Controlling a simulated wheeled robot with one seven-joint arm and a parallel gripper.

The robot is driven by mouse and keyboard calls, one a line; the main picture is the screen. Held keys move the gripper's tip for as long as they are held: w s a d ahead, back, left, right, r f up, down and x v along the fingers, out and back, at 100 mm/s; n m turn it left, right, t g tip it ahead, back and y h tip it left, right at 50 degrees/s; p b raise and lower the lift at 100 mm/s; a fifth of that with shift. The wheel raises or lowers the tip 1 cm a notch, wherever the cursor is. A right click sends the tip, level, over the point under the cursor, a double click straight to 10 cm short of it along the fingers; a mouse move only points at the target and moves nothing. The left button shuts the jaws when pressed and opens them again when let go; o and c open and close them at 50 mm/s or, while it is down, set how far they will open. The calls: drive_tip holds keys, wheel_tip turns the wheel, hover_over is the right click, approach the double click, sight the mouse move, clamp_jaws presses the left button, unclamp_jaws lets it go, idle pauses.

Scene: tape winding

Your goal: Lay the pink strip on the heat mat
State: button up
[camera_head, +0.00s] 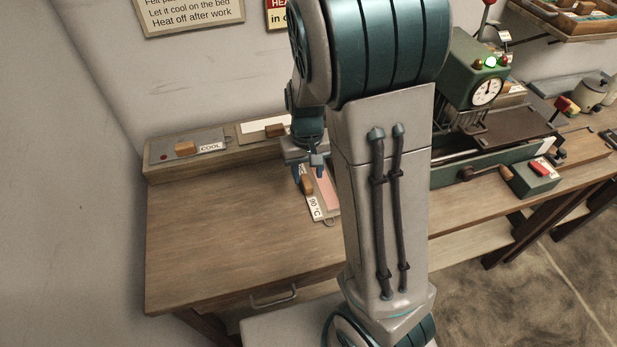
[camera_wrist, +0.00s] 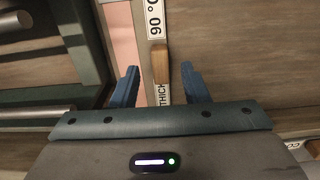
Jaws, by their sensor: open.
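The pink strip (camera_head: 327,192) is a flat pink piece on the bench, partly hidden behind my arm. Beside it are a white "90 °C" label and a wooden grip (camera_head: 307,181). In the wrist view the pink strip (camera_wrist: 125,45) shows at the upper left, and the wooden grip (camera_wrist: 160,64) lies between my finger tips, with a "THICK" label below it. My gripper (camera_head: 308,170) is open, its fingers (camera_wrist: 159,70) on either side of the grip with gaps. I cannot tell which surface is the heat mat.
A grey plate (camera_head: 211,135) marked "COOL" and a white plate (camera_head: 255,127) lie on the raised back ledge, each with a wooden grip. A green machine with a dial (camera_head: 488,93) stands to the right of my arm. The bench's left part (camera_head: 215,225) is clear.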

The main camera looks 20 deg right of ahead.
sight(307, 183)
wheel_tip(307, 183, up, 8)
drive_tip(key=s+r+t, duration=0.1)
drive_tip(key=s+r, duration=0.1)
drive_tip(key=s, duration=0.5)
drive_tip(key=s+r+t, duration=0.2)
drive_tip(key=s+r, duration=0.1)
drive_tip(key=s, duration=0.4)
drive_tip(key=shift+r, duration=0.3)
drive_tip(key=shift+c, duration=0.5)
drive_tip(key=shift+w, duration=0.1)
